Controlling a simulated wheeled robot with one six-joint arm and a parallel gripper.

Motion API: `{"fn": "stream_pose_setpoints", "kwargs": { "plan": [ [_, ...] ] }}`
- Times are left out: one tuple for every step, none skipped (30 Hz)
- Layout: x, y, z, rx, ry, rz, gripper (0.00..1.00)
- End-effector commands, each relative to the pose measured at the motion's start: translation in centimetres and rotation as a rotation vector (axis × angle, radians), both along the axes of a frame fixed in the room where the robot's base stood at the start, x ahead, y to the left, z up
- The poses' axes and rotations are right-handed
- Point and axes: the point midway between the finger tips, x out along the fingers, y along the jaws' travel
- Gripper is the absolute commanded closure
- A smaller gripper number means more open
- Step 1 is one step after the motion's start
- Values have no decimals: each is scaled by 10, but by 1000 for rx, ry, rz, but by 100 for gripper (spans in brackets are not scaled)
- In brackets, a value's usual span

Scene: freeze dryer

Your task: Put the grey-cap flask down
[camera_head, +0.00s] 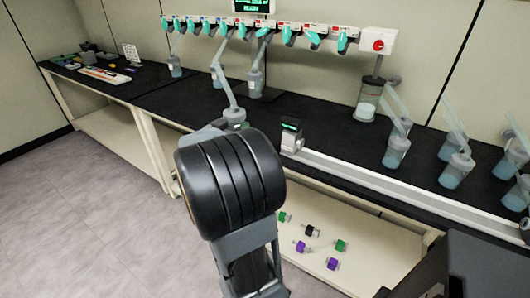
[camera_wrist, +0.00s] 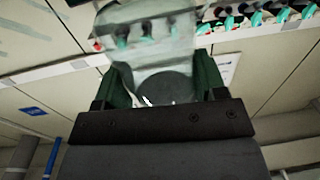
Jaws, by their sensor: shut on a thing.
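In the wrist view my gripper (camera_wrist: 163,85) is shut on a clear flask (camera_wrist: 150,40), with its two dark green fingers on either side. A rounded dark grey part (camera_wrist: 165,87), which looks like the grey cap, shows between the fingers. In the head view my arm hides most of the gripper. A pale flask with an angled clear tube (camera_head: 235,115) shows just beyond my arm, over the near edge of the black bench (camera_head: 262,125); it appears to be the held one. I cannot tell whether its base touches the bench.
Several flasks (camera_head: 397,150) stand on the bench at right. Others hang under the freeze dryer's valve row (camera_head: 260,30) at the back. A small device (camera_head: 292,135) stands close right of my arm, beside a pale rail (camera_head: 370,178). Colored valves (camera_head: 310,230) lie on the lower shelf.

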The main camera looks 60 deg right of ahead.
Motion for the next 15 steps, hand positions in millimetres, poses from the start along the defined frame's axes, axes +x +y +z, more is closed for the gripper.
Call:
{"fn": "stream_pose_setpoints", "kwargs": {
  "plan": [
    [-13, -8, 5, -3, -6, -21, 63],
    [-19, -11, 9, -3, -5, -31, 63],
    [-26, -15, 13, -2, -5, -40, 63],
    [-30, -17, 15, -1, -4, -47, 63],
    [-34, -19, 18, -1, -3, -52, 63],
    [-38, -23, 19, 0, -2, -58, 63],
    [-39, -25, 20, 1, -2, -61, 63],
    [-41, -29, 20, 1, -1, -64, 63],
    [-41, -34, 20, 1, 2, -68, 63],
    [-41, -39, 18, 2, 3, -69, 63],
    [-40, -45, 16, 4, 4, -71, 63],
    [-39, -54, 12, 4, 5, -71, 63],
    [-36, -61, 9, 5, 5, -71, 63],
    [-35, -68, 6, 5, 6, -72, 63],
    [-32, -79, 1, 5, 5, -72, 63]
  ]
}}
